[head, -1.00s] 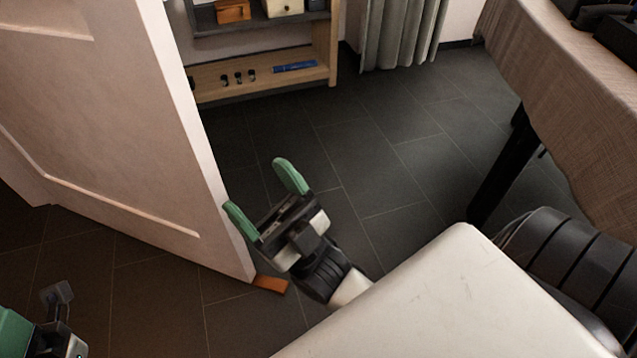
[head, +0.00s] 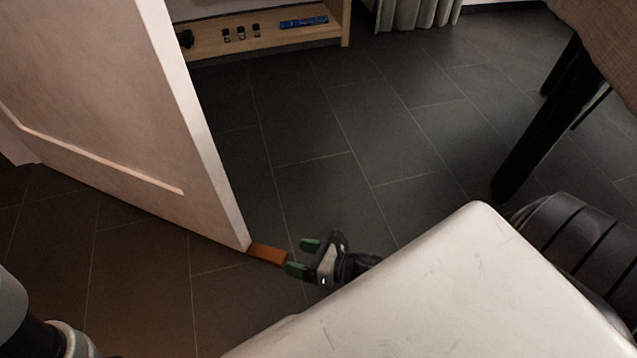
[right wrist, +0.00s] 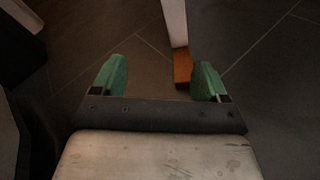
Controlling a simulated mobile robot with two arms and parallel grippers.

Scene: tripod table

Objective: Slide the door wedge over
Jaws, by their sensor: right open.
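The orange-brown door wedge (head: 268,254) lies on the dark tiled floor at the bottom corner of the white door (head: 185,130). My right gripper (head: 304,257) is low near the floor, just right of the wedge, with its green fingers pointing towards it. The door edge (right wrist: 175,22) stands behind the wedge. Part of my left arm shows at the lower left, but its gripper is out of view.
A wooden shelf (head: 270,38) with small jars and a blue item stands at the back. A cloth-covered table with a dark leg (head: 540,125) is at the right. The tiled floor (head: 330,130) between them is clear.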

